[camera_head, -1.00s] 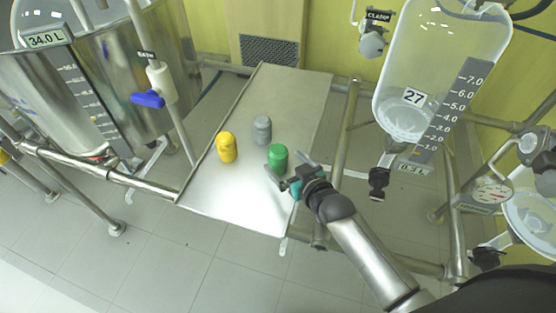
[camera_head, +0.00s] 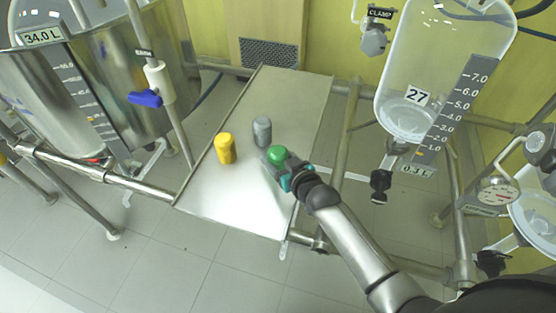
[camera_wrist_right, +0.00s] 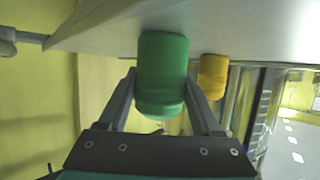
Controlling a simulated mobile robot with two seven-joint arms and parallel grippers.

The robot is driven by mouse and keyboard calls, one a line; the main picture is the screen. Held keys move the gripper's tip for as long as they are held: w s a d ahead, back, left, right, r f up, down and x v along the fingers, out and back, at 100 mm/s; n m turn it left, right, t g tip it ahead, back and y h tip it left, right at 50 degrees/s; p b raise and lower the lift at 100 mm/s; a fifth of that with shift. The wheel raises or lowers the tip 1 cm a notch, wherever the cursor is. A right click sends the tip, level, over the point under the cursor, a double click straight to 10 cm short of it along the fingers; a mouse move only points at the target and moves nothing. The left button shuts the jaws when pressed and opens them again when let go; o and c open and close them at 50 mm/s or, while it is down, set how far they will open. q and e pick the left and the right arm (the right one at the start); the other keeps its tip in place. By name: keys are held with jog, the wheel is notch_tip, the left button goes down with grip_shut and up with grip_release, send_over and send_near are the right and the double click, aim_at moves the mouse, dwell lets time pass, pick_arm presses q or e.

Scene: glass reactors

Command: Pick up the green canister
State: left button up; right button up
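The green canister (camera_head: 277,155) stands at the right side of the metal table. My right gripper (camera_head: 277,164) reaches it from the lower right, with a finger on each side. In the right wrist view the green canister (camera_wrist_right: 161,75) fills the space between the two fingers (camera_wrist_right: 161,85), which appear to press on its sides. I see no clear gap between the canister and the table. A yellow canister (camera_head: 225,149) stands to its left, and a grey canister (camera_head: 262,131) stands just behind it. My left gripper is not in view.
The metal table (camera_head: 300,95) is bare at the back and front. A steel vessel (camera_head: 130,85) with a blue-handled valve (camera_head: 147,98) stands to the left. A glass reactor (camera_head: 405,115) hangs on a pipe frame at the right. The yellow canister (camera_wrist_right: 213,75) is near my fingers.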

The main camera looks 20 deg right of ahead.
jog(key=c, duration=0.9)
jog(key=shift+o, duration=0.2)
jog(key=shift+r, duration=0.1)
